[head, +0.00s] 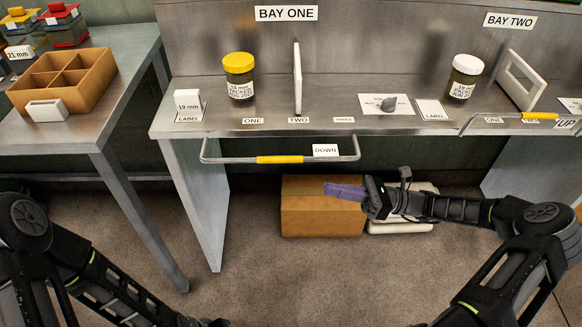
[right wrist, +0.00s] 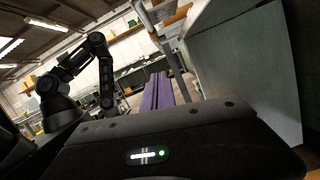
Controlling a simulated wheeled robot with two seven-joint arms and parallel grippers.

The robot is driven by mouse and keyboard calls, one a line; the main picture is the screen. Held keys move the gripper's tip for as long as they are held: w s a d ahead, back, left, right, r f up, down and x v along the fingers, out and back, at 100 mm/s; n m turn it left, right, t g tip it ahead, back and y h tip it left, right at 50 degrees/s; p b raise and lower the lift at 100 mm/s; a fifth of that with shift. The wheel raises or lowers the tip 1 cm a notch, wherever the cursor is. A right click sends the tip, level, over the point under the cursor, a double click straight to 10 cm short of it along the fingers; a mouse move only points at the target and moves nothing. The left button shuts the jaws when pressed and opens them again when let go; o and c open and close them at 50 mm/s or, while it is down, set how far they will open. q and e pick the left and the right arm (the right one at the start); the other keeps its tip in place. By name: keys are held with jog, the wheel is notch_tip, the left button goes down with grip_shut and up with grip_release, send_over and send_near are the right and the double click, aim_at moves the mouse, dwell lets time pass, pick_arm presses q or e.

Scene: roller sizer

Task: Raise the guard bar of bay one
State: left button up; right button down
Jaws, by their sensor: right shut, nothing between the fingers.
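The guard bar of bay one (head: 235,160) is a thin metal bar with a yellow grip (head: 279,160). In the head view it hangs below the front edge of bay one, with a DOWN label (head: 325,150) at its right part. My right gripper (head: 345,191) has purple fingers, which also show in the right wrist view (right wrist: 158,92). It is shut and empty, lower in the picture than the bar's right end, and appears apart from it. My left arm comes in at lower left; its fingers are out of view.
Bay two's guard bar (head: 495,118) sits at shelf-edge height beside an UP label (head: 566,125). Bay one's shelf holds a yellow-lidded jar (head: 239,78) and a white upright plate (head: 297,78). A cardboard box (head: 310,215) stands on the floor below. A side table (head: 90,120) is at left.

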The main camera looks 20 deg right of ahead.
jog(key=shift+a, duration=0.15)
jog(key=w+a+r, duration=0.3)
jog(key=a+r, duration=0.3)
jog(key=a, duration=0.3)
jog(key=shift+w+p, duration=0.3)
jog(key=shift+p, duration=0.1)
jog(key=shift+r, duration=0.15)
